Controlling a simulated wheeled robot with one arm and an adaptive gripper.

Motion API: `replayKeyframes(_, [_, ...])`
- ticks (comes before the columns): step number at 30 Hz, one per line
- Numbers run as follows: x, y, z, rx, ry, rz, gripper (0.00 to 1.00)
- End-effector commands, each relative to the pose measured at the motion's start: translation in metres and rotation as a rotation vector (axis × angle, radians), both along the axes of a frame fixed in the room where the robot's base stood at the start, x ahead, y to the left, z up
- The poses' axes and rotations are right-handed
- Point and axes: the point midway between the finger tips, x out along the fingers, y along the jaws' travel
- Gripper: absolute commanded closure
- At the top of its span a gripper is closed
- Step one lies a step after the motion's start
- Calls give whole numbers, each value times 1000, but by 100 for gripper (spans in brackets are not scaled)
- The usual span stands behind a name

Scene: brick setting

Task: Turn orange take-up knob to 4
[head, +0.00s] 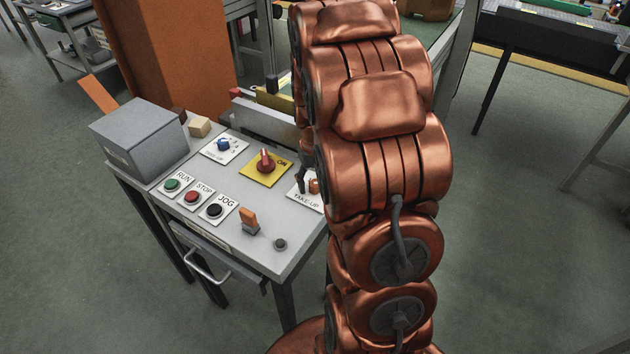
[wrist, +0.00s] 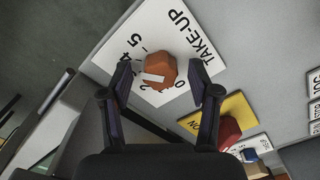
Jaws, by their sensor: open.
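The orange take-up knob (wrist: 162,62) sits on a white plate (wrist: 107,52) lettered TAKE-UP with a number scale. A white bar on the knob points toward the left side of the scale in the wrist view; the exact number it marks is hard to read. My gripper (wrist: 162,73) is open, with one dark finger on each side of the knob and visible gaps between. In the head view the knob (head: 314,187) shows beside my arm, which hides part of its plate (head: 309,200) and most of my gripper.
A yellow plate with a red knob (head: 265,162) is close by. A blue knob (head: 223,145), RUN (head: 172,184), STOP (head: 192,197) and JOG (head: 214,210) buttons, an orange-topped switch (head: 249,220) and a grey box (head: 140,139) share the panel top.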

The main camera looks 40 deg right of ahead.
Motion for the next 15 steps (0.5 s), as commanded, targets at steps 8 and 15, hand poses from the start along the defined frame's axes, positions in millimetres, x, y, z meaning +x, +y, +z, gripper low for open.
replayKeyframes(8, [0,0,4,0,-1,0,39])
replayKeyframes(15, [2,-1,37,-2,-6,0,39])
